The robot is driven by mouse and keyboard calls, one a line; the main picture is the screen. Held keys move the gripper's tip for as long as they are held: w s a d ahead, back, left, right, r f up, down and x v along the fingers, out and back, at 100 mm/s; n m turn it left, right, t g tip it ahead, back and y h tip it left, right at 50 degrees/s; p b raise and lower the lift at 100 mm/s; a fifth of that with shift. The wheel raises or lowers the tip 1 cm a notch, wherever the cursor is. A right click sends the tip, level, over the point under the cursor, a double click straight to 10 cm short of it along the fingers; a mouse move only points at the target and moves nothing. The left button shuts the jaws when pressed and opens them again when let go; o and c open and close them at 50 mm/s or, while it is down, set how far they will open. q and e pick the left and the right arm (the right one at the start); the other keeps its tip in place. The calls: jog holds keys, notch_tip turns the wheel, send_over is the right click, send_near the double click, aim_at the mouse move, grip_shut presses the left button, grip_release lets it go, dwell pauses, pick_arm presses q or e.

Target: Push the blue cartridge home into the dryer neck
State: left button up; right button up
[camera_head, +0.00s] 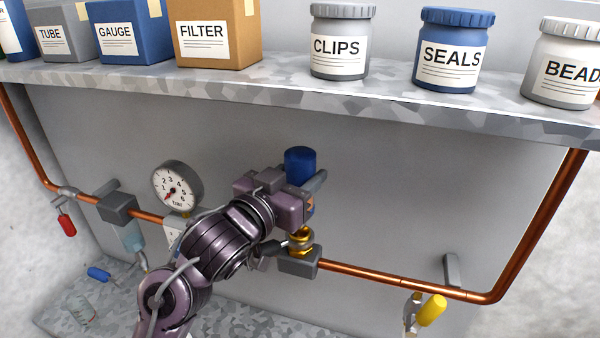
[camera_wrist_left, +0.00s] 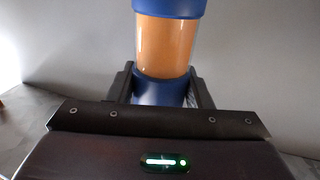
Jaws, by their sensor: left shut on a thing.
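The blue cartridge (camera_head: 300,165) shows its blue top above my left gripper (camera_head: 308,197) in the head view. In the left wrist view the cartridge (camera_wrist_left: 165,45) has an amber body between blue ends. My left gripper's fingers (camera_wrist_left: 163,90) are shut on its lower blue end. The brass dryer neck (camera_head: 300,240) stands on a grey block in the copper pipe, just below the gripper. The cartridge's bottom end is hidden, so I cannot tell whether it touches the neck. My right gripper is not in view.
The copper pipe (camera_head: 400,282) runs along the back panel. A round gauge (camera_head: 178,186) stands left of my arm. A yellow-handled valve (camera_head: 431,310) is at lower right, a red-handled one (camera_head: 67,224) at left. A shelf (camera_head: 400,97) with jars and boxes hangs above.

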pick_arm(q)
jog(key=shift+f, duration=0.75)
jog(key=shift+f, duration=0.15)
jog(key=shift+f, duration=1.15)
jog(key=o, duration=1.3)
jog(key=shift+c, duration=0.2)
jog(key=b+v, duration=0.2)
jog(key=v, duration=0.5)
jog(key=shift+s+a, duration=0.2)
jog(key=shift+s, duration=0.1)
